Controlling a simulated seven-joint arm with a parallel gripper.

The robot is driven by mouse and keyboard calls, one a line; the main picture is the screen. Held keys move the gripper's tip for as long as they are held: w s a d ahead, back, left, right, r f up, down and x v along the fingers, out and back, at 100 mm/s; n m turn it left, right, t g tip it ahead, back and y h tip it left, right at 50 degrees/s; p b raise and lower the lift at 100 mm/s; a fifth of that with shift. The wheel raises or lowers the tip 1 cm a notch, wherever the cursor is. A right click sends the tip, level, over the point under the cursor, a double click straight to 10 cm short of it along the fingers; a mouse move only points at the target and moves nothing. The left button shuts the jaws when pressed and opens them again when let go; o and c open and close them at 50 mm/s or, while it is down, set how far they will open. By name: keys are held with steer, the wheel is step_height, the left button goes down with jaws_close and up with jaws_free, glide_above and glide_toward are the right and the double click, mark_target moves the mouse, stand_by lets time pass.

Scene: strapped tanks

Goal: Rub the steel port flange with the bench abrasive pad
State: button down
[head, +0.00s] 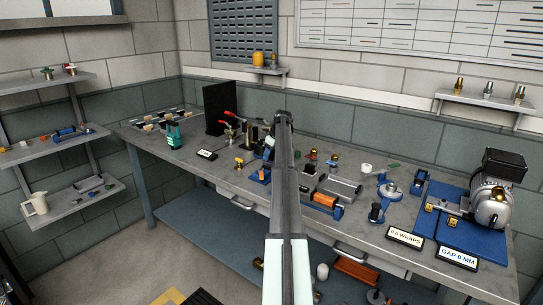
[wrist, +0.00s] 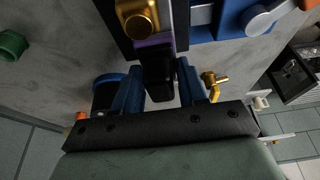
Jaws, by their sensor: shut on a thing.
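My gripper (wrist: 159,70) shows in the wrist view with its two blue fingers on either side of a dark block with a purple band (wrist: 158,84). It is shut on this block, which may be the abrasive pad; I cannot tell for sure. A round brass fitting (wrist: 137,20) is just beyond the block. In the head view my arm hides most of the gripper over the middle of the bench. I cannot single out the steel port flange for certain.
The grey bench (head: 235,184) carries several clamps and fittings around my arm. A black upright panel (head: 219,108) stands at the back left. A blue base (head: 448,205) and two label plates, one reading GAP 0 MM (head: 457,257), are at the right. Wall shelves flank the bench.

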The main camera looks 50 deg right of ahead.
steer(key=shift+w, duration=0.6)
steer(key=shift+s, duration=0.15)
steer(key=shift+s, duration=1.1)
steer(key=shift+w, duration=0.1)
steer(key=shift+w, duration=1.15)
steer(key=shift+s, duration=0.15)
